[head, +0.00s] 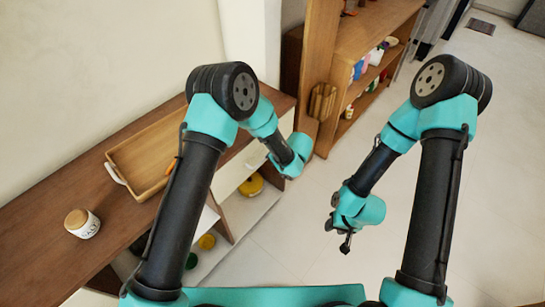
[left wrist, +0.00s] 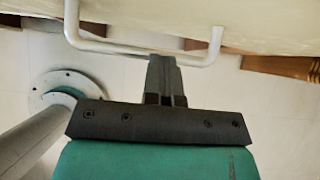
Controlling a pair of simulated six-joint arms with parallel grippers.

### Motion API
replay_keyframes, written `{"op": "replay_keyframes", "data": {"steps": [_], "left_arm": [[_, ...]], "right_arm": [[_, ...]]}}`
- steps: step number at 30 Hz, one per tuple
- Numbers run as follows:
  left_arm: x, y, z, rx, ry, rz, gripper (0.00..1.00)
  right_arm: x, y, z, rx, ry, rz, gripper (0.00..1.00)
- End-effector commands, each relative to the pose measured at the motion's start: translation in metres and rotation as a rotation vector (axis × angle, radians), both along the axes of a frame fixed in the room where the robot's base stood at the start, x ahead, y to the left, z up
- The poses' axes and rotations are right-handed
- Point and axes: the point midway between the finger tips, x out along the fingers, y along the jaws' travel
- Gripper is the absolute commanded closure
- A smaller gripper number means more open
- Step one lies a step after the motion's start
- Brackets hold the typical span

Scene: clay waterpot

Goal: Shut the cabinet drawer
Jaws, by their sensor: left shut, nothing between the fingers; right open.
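The cabinet (head: 60,215) has a brown wooden top and runs along the wall at the left of the head view. Its cream drawer front (head: 236,172) is partly hidden by my left arm. How far the drawer is out I cannot tell. In the left wrist view, the pale drawer front (left wrist: 220,12) carries a white bar handle (left wrist: 110,46). My left gripper (left wrist: 163,62) is shut and empty, its fingertips close to the handle bar; contact is unclear. Its fingers are hidden in the head view. My right gripper (head: 338,236) is open and empty over the floor.
A wooden tray (head: 145,155) and a salt jar (head: 82,223) stand on the cabinet top. A yellow item (head: 251,186) sits on an open shelf below the drawer. A wooden shelf unit (head: 365,35) stands behind. The floor around my right arm is clear.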

Motion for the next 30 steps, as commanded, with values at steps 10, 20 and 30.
{"op": "replay_keyframes", "data": {"steps": [10, 20, 30], "left_arm": [[-0.007, -0.008, 0.002, 0.000, 0.000, 0.001, 1.00], [-0.037, -0.042, 0.032, -0.001, -0.004, 0.001, 1.00], [-0.062, -0.070, 0.077, 0.000, -0.003, 0.002, 1.00]], "right_arm": [[0.000, 0.000, 0.000, 0.000, 0.000, 0.000, 0.60], [0.000, 0.000, 0.000, 0.000, 0.000, 0.000, 0.60], [0.000, 0.000, 0.000, 0.000, 0.000, 0.000, 0.60]]}}
